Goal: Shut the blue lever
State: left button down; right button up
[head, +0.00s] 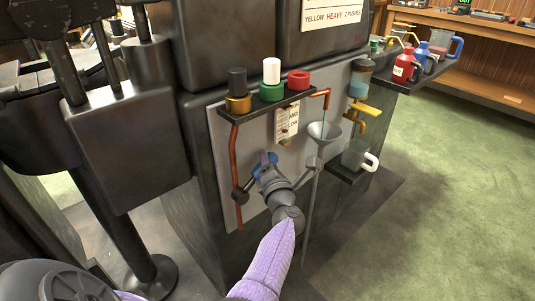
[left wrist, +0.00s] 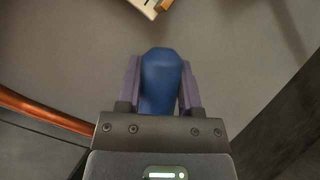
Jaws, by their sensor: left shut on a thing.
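The blue lever (head: 261,163) is on the grey panel on the front of the dark machine. In the left wrist view the blue lever (left wrist: 160,80) stands between the two fingers, its rounded end toward the panel. My left gripper (head: 266,170) is shut on it, and the fingers (left wrist: 160,90) touch its sides. The gripper hides much of the lever in the head view. My right gripper is not in view.
A copper pipe (head: 235,170) runs down left of the lever. A funnel (head: 324,132) with a long stem stands to its right. Black, white and red knobs sit on the shelf (head: 262,110) above. A cup (head: 357,155) rests on a ledge at right.

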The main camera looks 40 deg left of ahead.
pick_arm(q)
jog(key=shift+w+f+m+g+h+p, duration=0.15)
jog(key=shift+w+f+m+h+p, duration=0.15)
jog(key=shift+f+m, duration=0.3)
jog(key=shift+w+f+m+g+h+p, duration=0.15)
jog(key=shift+w+f+m+h, duration=0.15)
jog(key=shift+f+m+h, duration=0.25)
jog(key=shift+w+d+f+m+g+h, duration=0.1)
jog(key=shift+f+m+g+h, duration=0.2)
jog(key=shift+f+m, duration=0.5)
jog(key=shift+w+f+m+g+h, duration=0.1)
jog(key=shift+f+m+g, duration=0.3)
jog(key=shift+f+m, duration=0.4)
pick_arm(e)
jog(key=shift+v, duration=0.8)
pick_arm(q)
jog(key=shift+f, duration=0.15)
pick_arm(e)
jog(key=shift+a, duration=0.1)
pick_arm(q)
jog(key=shift+c, duration=1.4)
grip_release()
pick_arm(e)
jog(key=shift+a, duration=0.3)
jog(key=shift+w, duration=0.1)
